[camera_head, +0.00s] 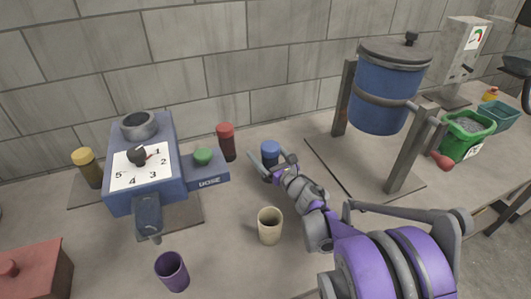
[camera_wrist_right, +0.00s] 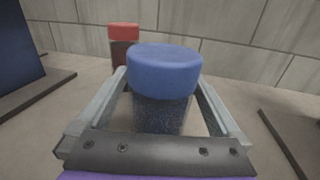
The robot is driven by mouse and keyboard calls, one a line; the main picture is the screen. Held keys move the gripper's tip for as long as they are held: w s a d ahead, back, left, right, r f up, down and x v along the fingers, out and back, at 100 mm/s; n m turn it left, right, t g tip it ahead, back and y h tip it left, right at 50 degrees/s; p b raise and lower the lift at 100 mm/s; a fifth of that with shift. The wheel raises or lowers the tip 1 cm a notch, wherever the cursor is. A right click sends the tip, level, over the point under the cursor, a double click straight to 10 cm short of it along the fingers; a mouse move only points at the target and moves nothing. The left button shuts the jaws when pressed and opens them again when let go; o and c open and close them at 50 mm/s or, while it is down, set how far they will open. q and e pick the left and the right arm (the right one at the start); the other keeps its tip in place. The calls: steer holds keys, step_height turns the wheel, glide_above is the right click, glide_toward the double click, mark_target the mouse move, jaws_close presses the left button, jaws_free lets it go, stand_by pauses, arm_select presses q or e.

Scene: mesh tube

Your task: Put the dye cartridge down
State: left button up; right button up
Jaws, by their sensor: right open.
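A dye cartridge with a blue cap (camera_head: 270,148) stands upright on the counter near the back wall, right of the dosing machine. In the right wrist view the blue-capped cartridge (camera_wrist_right: 163,72) has a dark speckled body. My right gripper (camera_head: 277,162) reaches in from the right. Its fingers lie either side of the cartridge and are open, with a gap visible on the right side. The cartridge's base is hidden behind the gripper. A red-capped cartridge (camera_head: 227,143) stands to its left, and a yellow-capped cartridge (camera_head: 87,167) stands at the far left. My left gripper is out of view.
The blue dosing machine (camera_head: 150,190) has a numbered dial and a green button (camera_head: 203,155). A cream cup (camera_head: 269,226) and a purple cup (camera_head: 172,271) stand in front. A blue tank (camera_head: 385,95) hangs in a stand on the right. A green bin (camera_head: 467,136) stands beyond.

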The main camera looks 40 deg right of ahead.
steer(key=shift+s+r, duration=0.2)
steer(key=s, duration=0.4)
steer(key=s+a, duration=0.1)
steer(key=s, duration=0.2)
steer(key=s+p, duration=0.1)
steer(key=s, duration=0.3)
steer(key=shift+s+a, duration=0.15)
steer(key=shift+s, duration=0.15)
